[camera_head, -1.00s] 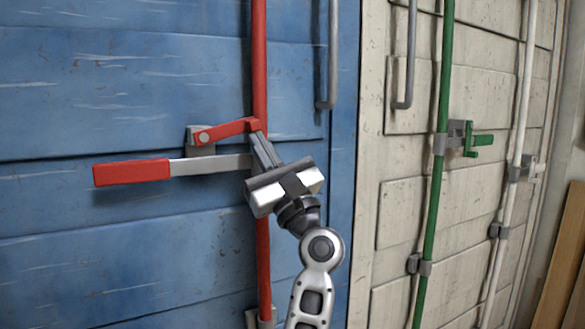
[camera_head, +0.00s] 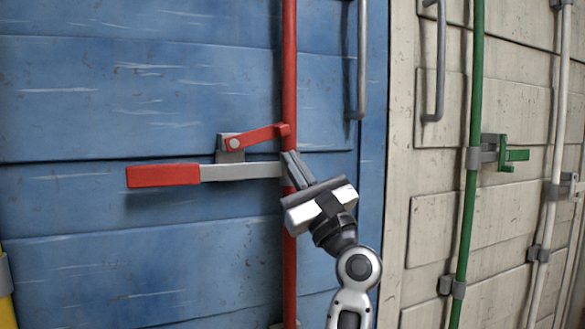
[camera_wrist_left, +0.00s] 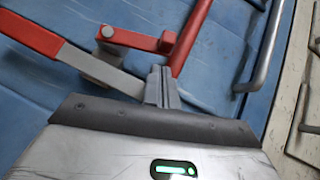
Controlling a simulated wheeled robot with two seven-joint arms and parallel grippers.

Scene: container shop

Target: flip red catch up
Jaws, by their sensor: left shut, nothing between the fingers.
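The red catch (camera_head: 258,136) is pivoted on a grey bracket on the blue door. It slopes slightly up to the right, its free end at the red rod. It also shows in the left wrist view (camera_wrist_left: 135,40). Below it, the lever handle (camera_head: 165,175) lies roughly level, with a red grip and a grey bar. My left gripper (camera_head: 290,156) is shut and empty, with its fingertips just below the catch's free end, by the handle's right end. In the left wrist view its fingers (camera_wrist_left: 160,72) appear below the catch; whether they touch anything is unclear. My right gripper is not in view.
The red rod (camera_head: 289,60) runs vertically behind my left gripper. A grey pull bar (camera_head: 361,65) is to its right. A beige door with a green rod (camera_head: 472,150) and green catch (camera_head: 516,155) stands further right. A yellow rod (camera_head: 5,300) shows at the far left.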

